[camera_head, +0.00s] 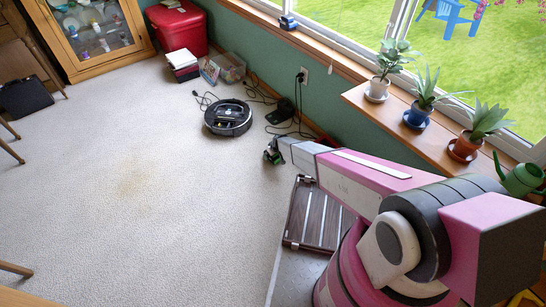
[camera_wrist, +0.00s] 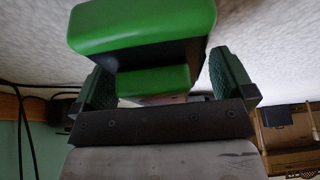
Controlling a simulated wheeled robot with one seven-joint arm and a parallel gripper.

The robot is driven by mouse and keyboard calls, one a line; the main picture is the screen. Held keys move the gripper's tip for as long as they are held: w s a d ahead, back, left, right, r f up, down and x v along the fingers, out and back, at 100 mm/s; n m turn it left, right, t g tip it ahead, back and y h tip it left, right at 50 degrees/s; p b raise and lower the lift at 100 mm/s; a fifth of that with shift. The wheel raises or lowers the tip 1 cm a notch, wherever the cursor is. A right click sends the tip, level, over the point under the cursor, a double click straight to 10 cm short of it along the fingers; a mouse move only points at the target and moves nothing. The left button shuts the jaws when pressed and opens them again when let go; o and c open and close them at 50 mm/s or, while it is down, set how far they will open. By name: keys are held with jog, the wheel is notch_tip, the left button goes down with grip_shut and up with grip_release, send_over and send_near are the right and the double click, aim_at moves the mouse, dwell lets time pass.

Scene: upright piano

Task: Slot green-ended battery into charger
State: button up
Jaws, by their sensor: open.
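The battery (camera_wrist: 143,28) has a bright green end and a darker body, and fills the upper middle of the wrist view. A smaller green part (camera_wrist: 155,82) sits lower, between the fingers. My gripper (camera_wrist: 165,85) is open, with one textured finger on each side of that lower part; I cannot tell whether they touch it. In the head view my gripper (camera_head: 273,153) is low over the carpet, and the battery is too small to make out clearly. A black device (camera_head: 284,107) with cables stands by the wall beyond my gripper; I cannot tell whether it is the charger.
A round robot vacuum (camera_head: 228,117) sits on the carpet left of the black device. Cables run along the wall from an outlet (camera_head: 303,75). A red bin (camera_head: 179,27), books (camera_head: 183,63) and a clear box (camera_head: 229,66) stand farther back. Open carpet (camera_head: 130,170) lies left.

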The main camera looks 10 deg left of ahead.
jog(key=c, duration=1.2)
jog(key=shift+r, duration=0.1)
